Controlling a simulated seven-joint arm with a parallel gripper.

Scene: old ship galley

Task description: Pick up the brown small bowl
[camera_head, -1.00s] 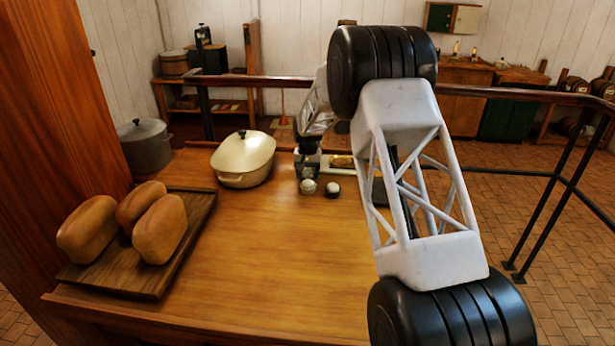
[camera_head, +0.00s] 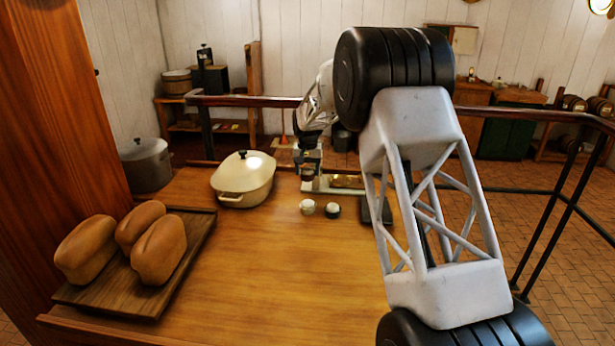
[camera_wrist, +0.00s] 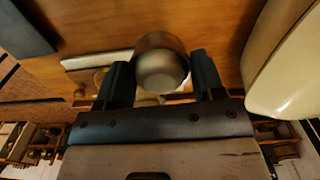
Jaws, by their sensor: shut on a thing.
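My gripper (camera_head: 309,163) is over the far part of the wooden table, beyond two small cups. In the wrist view, my gripper (camera_wrist: 160,72) has one finger on each side of a small round brown bowl (camera_wrist: 160,68), shut on it. The bowl shows smooth and metallic-looking there. In the head view the brown bowl (camera_head: 308,175) is a small dark shape below the fingers and seems to be off the table. Its far side is hidden.
A cream lidded pot (camera_head: 243,180) stands close left of my gripper. A white cup (camera_head: 307,208) and a dark cup (camera_head: 332,211) stand in front. A cream stand with a brass piece (camera_head: 346,182) lies beside it. A bread board (camera_head: 190,255) holds loaves. The table middle is clear.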

